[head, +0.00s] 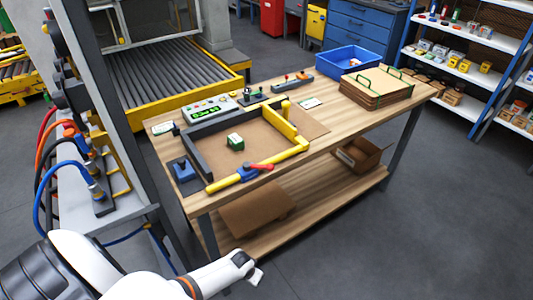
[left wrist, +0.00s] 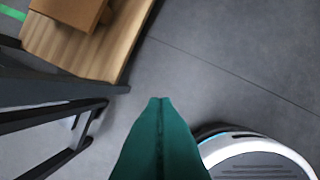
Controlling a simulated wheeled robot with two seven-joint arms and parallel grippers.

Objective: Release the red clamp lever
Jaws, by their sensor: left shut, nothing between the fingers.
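The red clamp lever (head: 261,166) lies at the front edge of the black and yellow frame (head: 228,183) on the workbench. A blue part sits under the lever's left end, beside the yellow bar. My left gripper (head: 251,270) is in front of the bench, below and apart from the lever. In the left wrist view its green fingers (left wrist: 160,105) are pressed together with nothing between them, over the floor. The lever is not in the left wrist view. My right gripper is in neither view.
The workbench (head: 335,135) holds a small green-and-white box (head: 235,141) inside the frame, a blue bin (head: 348,60) and a cardboard stack (head: 376,87). A lower shelf (head: 300,211) holds cardboard. Hoses and a grey post stand at left. Floor in front is clear.

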